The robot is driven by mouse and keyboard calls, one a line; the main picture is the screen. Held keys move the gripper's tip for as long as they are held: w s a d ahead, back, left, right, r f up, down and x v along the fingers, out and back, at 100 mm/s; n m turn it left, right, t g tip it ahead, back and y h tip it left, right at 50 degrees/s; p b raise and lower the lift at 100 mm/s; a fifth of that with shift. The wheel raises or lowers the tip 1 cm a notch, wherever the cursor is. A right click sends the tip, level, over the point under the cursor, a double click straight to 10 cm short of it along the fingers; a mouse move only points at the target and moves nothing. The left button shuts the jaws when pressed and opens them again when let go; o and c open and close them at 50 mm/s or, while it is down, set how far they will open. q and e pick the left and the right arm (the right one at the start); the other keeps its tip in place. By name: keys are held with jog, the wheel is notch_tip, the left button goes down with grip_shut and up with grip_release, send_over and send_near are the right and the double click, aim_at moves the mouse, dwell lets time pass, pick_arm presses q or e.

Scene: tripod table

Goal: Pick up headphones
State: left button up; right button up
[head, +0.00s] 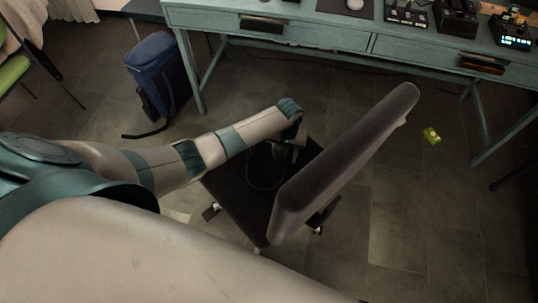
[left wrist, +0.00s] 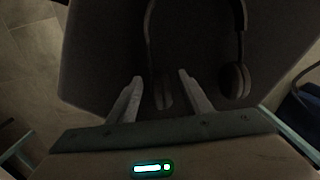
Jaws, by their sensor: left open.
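The headphones (left wrist: 236,80) lie on the dark seat of an office chair, dim and dark in the left wrist view. One ear cup is between the fingers of my left gripper (left wrist: 160,76), and the other is to the right of them. The fingers are apart; I cannot tell if they touch the near cup. The headband runs up out of the top of the picture. In the head view my left gripper (head: 286,150) is low over the seat, and the headphones (head: 262,170) show only as a faint dark curve. My right gripper is in neither view.
The chair's tall backrest (head: 345,160) stands just right of my left gripper. A teal desk (head: 320,38) with devices on it is behind. A blue backpack (head: 157,75) stands at the left, and a small yellow-green object (head: 431,136) lies on the floor at the right.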

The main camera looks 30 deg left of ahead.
pick_arm(q)
grip_shut()
jog(key=shift+r, duration=0.15)
notch_tip(320, 180, up, 10)
jog(key=shift+f+p, duration=0.15)
jog(key=shift+p, duration=0.4)
dwell(0.5)
